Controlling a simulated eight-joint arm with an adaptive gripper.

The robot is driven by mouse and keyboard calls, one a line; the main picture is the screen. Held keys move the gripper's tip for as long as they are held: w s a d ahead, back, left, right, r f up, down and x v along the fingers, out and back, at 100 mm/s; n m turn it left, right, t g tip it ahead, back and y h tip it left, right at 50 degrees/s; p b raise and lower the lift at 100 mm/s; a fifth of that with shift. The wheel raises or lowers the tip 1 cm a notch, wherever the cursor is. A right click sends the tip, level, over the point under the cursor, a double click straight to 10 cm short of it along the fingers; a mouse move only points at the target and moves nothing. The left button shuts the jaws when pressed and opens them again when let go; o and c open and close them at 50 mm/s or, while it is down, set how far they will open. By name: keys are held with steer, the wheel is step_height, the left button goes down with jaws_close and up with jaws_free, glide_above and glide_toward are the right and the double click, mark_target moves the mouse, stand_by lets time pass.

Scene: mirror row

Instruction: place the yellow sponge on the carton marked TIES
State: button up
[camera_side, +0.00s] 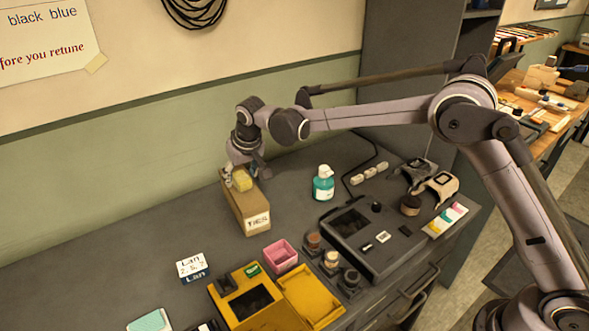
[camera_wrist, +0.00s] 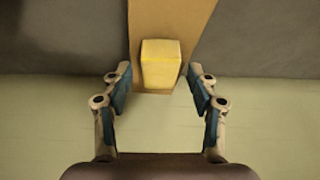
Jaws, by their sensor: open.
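The yellow sponge (camera_side: 242,180) sits on top of the brown carton marked TIES (camera_side: 248,208), toward the carton's end near the wall. In the wrist view the sponge (camera_wrist: 160,64) rests on the carton's tan top (camera_wrist: 172,18). My gripper (camera_side: 240,172) is at the sponge in the side view. In the wrist view my gripper (camera_wrist: 160,88) is open, with one finger on each side of the sponge and a gap on both sides. The fingers partly hide the sponge in the side view.
A teal bottle (camera_side: 323,184) stands right of the carton. A pink box (camera_side: 281,256), a yellow case (camera_side: 250,298) and a black case (camera_side: 372,238) are nearer the front. A white-and-blue block (camera_side: 192,268) is at left. The green wall (camera_side: 120,175) is close behind the carton.

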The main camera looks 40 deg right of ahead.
steer(key=v, duration=1.2)
steer(key=s+d+r, duration=0.4)
steer(key=s+d, duration=0.3)
steer(key=s+d+f+t, duration=0.1)
steer(key=s+d+f, duration=0.1)
steer(key=s, duration=0.5)
steer(key=s+d+f, duration=0.3)
steer(key=s+d, duration=0.2)
steer(key=s, duration=0.3)
steer(key=s+d+f+t, duration=0.1)
steer(key=s+d, duration=0.3)
steer(key=s, duration=0.4)
steer(key=shift+s+f+t, duration=0.2)
steer(key=shift+f+t, duration=0.1)
steer(key=shift+f, duration=0.4)
